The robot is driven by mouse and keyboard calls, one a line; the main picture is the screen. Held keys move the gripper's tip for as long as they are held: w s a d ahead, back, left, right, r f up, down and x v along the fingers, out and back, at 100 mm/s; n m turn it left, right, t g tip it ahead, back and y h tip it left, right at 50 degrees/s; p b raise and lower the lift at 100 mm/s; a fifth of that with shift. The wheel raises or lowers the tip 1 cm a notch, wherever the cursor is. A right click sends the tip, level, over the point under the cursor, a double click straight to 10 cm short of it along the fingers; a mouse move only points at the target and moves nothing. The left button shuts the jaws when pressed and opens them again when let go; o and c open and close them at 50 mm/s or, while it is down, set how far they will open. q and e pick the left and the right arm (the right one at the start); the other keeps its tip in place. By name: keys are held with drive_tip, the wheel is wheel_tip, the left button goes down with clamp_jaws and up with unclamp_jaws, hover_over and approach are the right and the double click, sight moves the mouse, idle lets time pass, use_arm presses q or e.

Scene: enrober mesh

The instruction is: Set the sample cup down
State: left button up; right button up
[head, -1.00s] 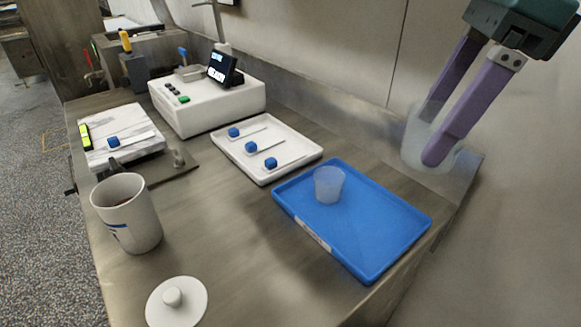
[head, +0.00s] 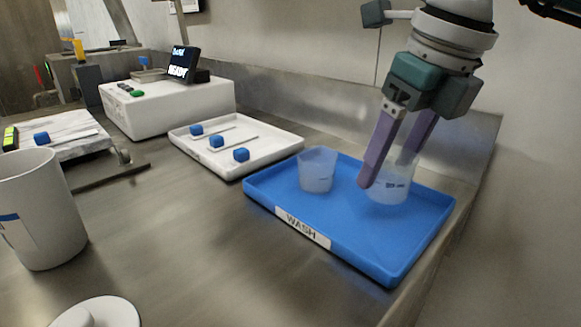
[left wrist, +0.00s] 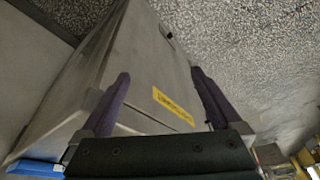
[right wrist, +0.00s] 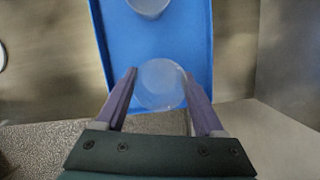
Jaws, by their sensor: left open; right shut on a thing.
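My right gripper (head: 395,160) is shut on a translucent sample cup (head: 392,190), which is upright over the right part of the blue WASH tray (head: 330,240). I cannot tell whether the cup's base touches the tray. In the right wrist view the held cup (right wrist: 161,85) sits between the two purple fingers, over the tray (right wrist: 188,35). A second translucent cup (head: 317,170) stands on the tray to the left of the held one. My left gripper (left wrist: 165,100) is open and empty in the left wrist view, away from the cups.
A white tray (head: 257,168) with blue-handled tools lies left of the wash tray. A white instrument with a screen (head: 165,108) stands behind it. A mug (head: 45,215) and a white lid (head: 95,315) are at the left front. A metal backsplash (head: 340,110) runs behind the trays.

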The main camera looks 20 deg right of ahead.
sight(386, 188)
wheel_tip(386, 188, down, 4)
drive_tip(key=shift+r, duration=0.1)
drive_tip(key=shift+b, duration=0.3)
drive_tip(key=o, duration=1.3)
drive_tip(key=shift+r, duration=0.45)
drive_tip(key=p+v, duration=0.1)
drive_tip(key=v, duration=0.9)
drive_tip(key=shift+p, duration=0.3)
drive_tip(key=shift+s+r, duration=0.15)
drive_tip(key=shift+r, duration=0.45)
